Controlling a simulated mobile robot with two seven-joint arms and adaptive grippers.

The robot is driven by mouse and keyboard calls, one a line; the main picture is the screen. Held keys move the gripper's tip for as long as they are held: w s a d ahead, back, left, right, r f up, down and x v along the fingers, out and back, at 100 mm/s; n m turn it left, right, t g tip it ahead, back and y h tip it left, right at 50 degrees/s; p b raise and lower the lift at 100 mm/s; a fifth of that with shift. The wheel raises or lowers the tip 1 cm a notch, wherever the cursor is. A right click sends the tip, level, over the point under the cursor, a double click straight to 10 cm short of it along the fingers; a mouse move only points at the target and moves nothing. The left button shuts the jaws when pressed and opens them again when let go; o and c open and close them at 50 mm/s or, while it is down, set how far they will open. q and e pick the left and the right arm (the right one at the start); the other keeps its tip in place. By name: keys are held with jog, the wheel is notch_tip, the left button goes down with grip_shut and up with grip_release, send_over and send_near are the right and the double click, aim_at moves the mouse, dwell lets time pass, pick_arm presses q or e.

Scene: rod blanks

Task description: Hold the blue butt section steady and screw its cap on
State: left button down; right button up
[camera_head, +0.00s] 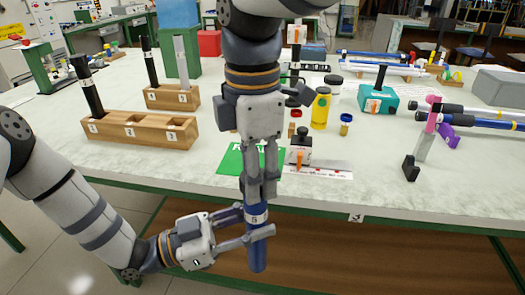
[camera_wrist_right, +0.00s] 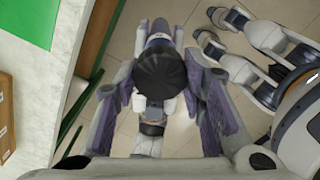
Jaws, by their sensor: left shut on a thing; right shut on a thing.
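The blue butt section (camera_head: 257,258) stands upright in front of the table edge, with a white band marked 5 near its top. The black ribbed cap (camera_wrist_right: 161,72) shows between the right fingers in the right wrist view, in line with the section.
On the table, a wooden rack (camera_head: 140,130) with a dark rod stands at the left. A green mat (camera_head: 232,160), a yellow bottle (camera_head: 321,108), a teal box (camera_head: 377,99) and a black block (camera_head: 410,168) lie behind my grippers.

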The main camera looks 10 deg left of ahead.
jog(key=m, duration=0.7)
jog(key=shift+m, duration=0.3)
jog(key=o, duration=1.3)
jog(key=shift+c, duration=0.2)
jog(key=shift+r, duration=2.25)
jog(key=shift+c, duration=0.2)
